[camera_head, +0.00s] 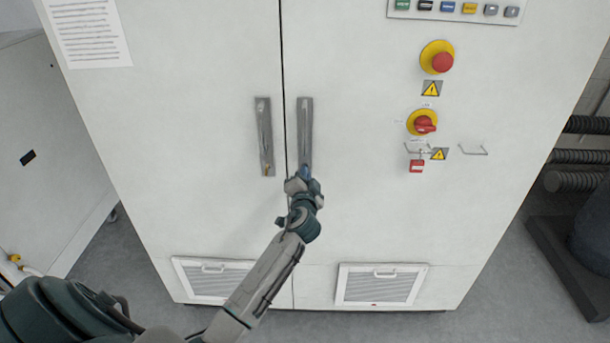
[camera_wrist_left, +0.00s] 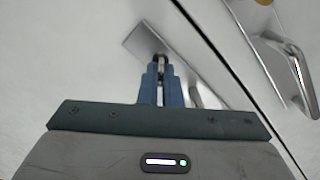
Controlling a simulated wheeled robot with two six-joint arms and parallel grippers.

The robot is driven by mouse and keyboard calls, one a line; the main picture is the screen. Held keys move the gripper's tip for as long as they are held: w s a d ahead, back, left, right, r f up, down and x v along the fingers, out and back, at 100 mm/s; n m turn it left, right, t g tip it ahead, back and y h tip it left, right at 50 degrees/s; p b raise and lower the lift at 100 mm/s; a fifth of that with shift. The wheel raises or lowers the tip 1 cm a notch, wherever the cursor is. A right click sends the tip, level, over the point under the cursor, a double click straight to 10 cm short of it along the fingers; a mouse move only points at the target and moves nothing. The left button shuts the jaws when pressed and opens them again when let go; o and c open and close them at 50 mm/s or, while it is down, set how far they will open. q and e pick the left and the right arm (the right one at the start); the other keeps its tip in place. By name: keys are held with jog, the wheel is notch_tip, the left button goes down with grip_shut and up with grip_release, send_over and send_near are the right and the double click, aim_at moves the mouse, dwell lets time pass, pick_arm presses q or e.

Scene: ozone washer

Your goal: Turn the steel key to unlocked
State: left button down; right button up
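My left gripper (camera_head: 305,172) is at the lower end of the right door's long metal handle plate (camera_head: 305,125). In the left wrist view, the blue fingers of the gripper (camera_wrist_left: 161,68) are close together around a small steel key (camera_wrist_left: 160,58) at the end of the handle plate (camera_wrist_left: 142,40). The fingers cover most of the key, so its turn angle cannot be read. My right gripper is not in view.
The left door's handle plate (camera_head: 264,130) has a brass-coloured part (camera_head: 266,170) at its lower end. Vent grilles (camera_head: 378,288) sit below.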

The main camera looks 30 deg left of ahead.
pick_arm(q)
jog(key=shift+f+m+p, duration=0.1)
jog(key=shift+m+p, duration=0.95)
jog(key=shift+m, duration=2.85)
jog(key=c, duration=1.6)
grip_release()
jog(key=b+v, duration=0.3)
jog(key=v, duration=0.7)
jog(key=shift+s+d, duration=0.25)
jog(key=shift+s, duration=0.05)
